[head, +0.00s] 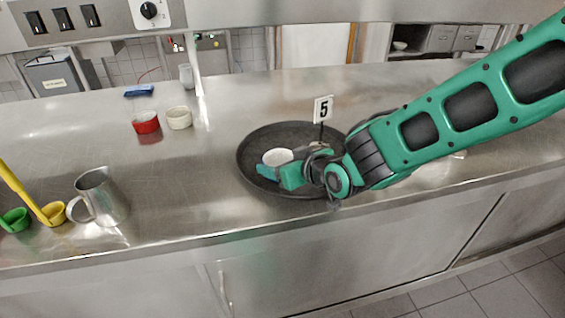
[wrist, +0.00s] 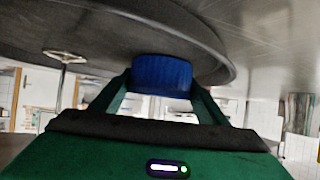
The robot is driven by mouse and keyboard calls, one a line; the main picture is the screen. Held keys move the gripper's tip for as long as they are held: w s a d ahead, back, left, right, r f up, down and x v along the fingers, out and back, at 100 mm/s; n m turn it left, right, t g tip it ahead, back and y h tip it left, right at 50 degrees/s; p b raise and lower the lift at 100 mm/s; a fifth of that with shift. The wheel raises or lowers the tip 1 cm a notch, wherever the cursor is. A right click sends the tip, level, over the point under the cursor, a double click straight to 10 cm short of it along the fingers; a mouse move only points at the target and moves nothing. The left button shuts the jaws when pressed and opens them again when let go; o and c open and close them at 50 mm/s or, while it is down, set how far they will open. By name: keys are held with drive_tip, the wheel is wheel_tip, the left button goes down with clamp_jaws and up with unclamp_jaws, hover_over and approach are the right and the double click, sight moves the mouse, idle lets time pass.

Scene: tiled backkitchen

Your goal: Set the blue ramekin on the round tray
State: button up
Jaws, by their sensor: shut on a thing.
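The blue ramekin (wrist: 162,74) sits between the two fingers of my gripper (wrist: 161,92) in the wrist view, where the picture appears upside down. In the head view its pale inside (head: 278,157) faces up, and my gripper (head: 278,173) hides most of its outer wall. The gripper is shut on it. The ramekin is upright over the front left part of the dark round tray (head: 262,136). Its base meets the tray surface in the wrist view or is very close to it; I cannot tell which.
A number 5 sign (head: 323,109) stands at the tray, behind my gripper. A red ramekin (head: 146,122) and a cream ramekin (head: 179,117) stand farther left. A metal jug (head: 101,197), yellow ladle (head: 52,212), green ladle (head: 15,220) and blue cloth-like item (head: 139,91) are also on the steel counter.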

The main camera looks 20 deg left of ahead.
drive_tip(key=o, duration=1.2)
drive_tip(key=shift+f, duration=0.1)
drive_tip(key=shift+s+d+r, duration=0.1)
drive_tip(key=shift+d+r, duration=0.15)
drive_tip(key=v, duration=1.1)
drive_tip(key=shift+s+d+r, duration=0.1)
drive_tip(key=shift+s, duration=0.05)
